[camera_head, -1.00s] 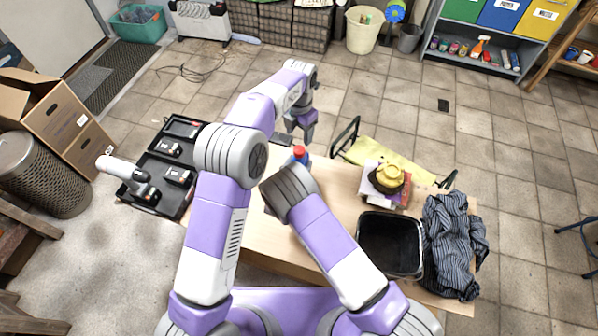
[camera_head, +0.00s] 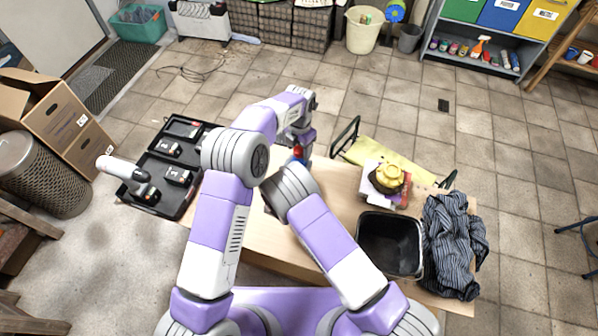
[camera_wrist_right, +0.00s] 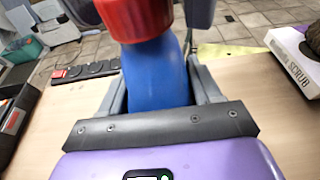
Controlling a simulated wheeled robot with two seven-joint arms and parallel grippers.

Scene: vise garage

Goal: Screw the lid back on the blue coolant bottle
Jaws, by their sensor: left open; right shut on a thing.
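The blue coolant bottle (camera_wrist_right: 157,75) stands between the fingers of my right gripper (camera_wrist_right: 158,92), which is shut on its body in the right wrist view. The red lid (camera_wrist_right: 136,16) is at the bottle's mouth; I cannot tell how tightly it is seated. In the head view the lid (camera_head: 297,152) shows as a small red spot, with most of the bottle hidden by my arms. My left gripper (camera_head: 303,143) is open, right at the lid from above and behind.
Black trays (camera_head: 165,165) with tools are at the left. A yellow-green creeper-like thing (camera_head: 385,158) lies behind the table.

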